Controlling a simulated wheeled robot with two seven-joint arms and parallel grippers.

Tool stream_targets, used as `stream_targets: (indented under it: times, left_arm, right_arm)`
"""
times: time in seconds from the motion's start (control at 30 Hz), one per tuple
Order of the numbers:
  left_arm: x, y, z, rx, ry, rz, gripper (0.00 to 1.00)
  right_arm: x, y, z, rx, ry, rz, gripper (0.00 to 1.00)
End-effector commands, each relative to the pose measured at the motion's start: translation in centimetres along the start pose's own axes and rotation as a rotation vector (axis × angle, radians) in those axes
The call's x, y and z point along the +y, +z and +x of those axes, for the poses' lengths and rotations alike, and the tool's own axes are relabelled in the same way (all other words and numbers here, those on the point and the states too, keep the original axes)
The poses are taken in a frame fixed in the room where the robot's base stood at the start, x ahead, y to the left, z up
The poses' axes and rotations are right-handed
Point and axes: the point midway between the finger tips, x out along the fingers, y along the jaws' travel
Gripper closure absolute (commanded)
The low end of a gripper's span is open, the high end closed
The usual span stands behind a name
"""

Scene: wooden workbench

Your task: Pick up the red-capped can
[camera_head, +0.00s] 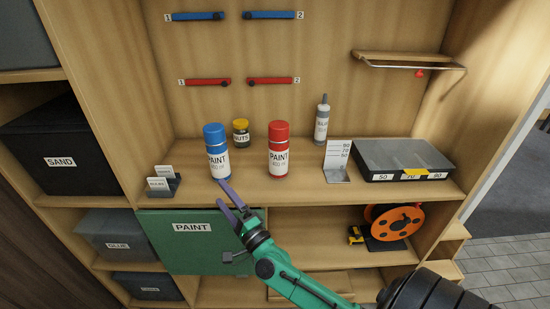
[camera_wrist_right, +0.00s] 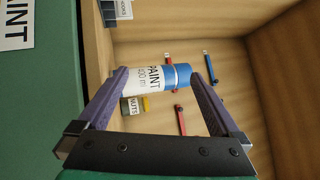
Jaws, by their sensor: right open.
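The red-capped can (camera_head: 279,155), white with a PAINT label and a red top and cap, stands upright on the bench shelf. My right gripper (camera_head: 229,193) has purple fingers and is open and empty. Its fingertips are to the lower left of the red-capped can, in front of the blue-capped can (camera_head: 217,160). In the right wrist view the blue-capped can (camera_wrist_right: 155,78) appears between the spread fingers (camera_wrist_right: 160,76); I cannot tell how near. The red-capped can does not show there. My left gripper is not in view.
A NUTS jar (camera_head: 241,137) stands behind, between the cans. A glue bottle (camera_head: 321,122), a number card stand (camera_head: 338,163) and a grey case (camera_head: 403,160) are to the right. A small card holder (camera_head: 163,185) is at left. A green PAINT panel (camera_head: 185,248) hangs below the shelf edge.

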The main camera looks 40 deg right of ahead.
Motion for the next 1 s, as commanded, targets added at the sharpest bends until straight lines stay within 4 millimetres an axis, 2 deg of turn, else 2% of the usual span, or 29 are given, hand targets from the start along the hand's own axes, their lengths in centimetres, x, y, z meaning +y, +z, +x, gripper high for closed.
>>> stream_targets:
  times: [0.03, 0.1, 0.17, 0.23, 0.3, 0.37, 0.43, 0.5, 0.8, 1.0]
  left_arm:
    - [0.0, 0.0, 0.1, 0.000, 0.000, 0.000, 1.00]
    - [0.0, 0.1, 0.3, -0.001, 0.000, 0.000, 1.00]
    - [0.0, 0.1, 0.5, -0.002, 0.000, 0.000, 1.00]
    - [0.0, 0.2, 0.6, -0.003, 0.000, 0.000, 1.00]
    - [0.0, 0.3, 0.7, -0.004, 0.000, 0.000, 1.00]
    - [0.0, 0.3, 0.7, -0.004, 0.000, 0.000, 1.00]
    - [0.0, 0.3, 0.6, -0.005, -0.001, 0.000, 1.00]
    - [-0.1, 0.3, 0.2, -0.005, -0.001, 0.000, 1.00]
    - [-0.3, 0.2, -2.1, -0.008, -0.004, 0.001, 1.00]
    - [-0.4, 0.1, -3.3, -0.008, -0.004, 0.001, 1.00]
  right_arm:
    - [-2.1, -1.3, 0.6, 0.072, -0.075, 0.124, 0.00]
    - [-5.0, -4.0, 0.9, 0.217, -0.198, 0.372, 0.00]
    - [-6.6, -6.7, 0.5, 0.365, -0.303, 0.619, 0.00]
    - [-7.0, -9.2, -0.8, 0.541, -0.396, 0.889, 0.00]
    - [-6.3, -10.6, -2.4, 0.691, -0.449, 1.082, 0.00]
    - [-5.6, -11.0, -3.4, 0.784, -0.473, 1.183, 0.00]
    - [-5.1, -11.3, -4.1, 0.844, -0.484, 1.239, 0.00]
    - [-5.0, -11.9, -3.8, 0.863, -0.488, 1.252, 0.00]
    - [-4.3, -17.6, 0.6, 0.862, -0.488, 1.247, 0.00]
    - [-4.2, -19.9, 2.1, 0.863, -0.488, 1.246, 0.00]
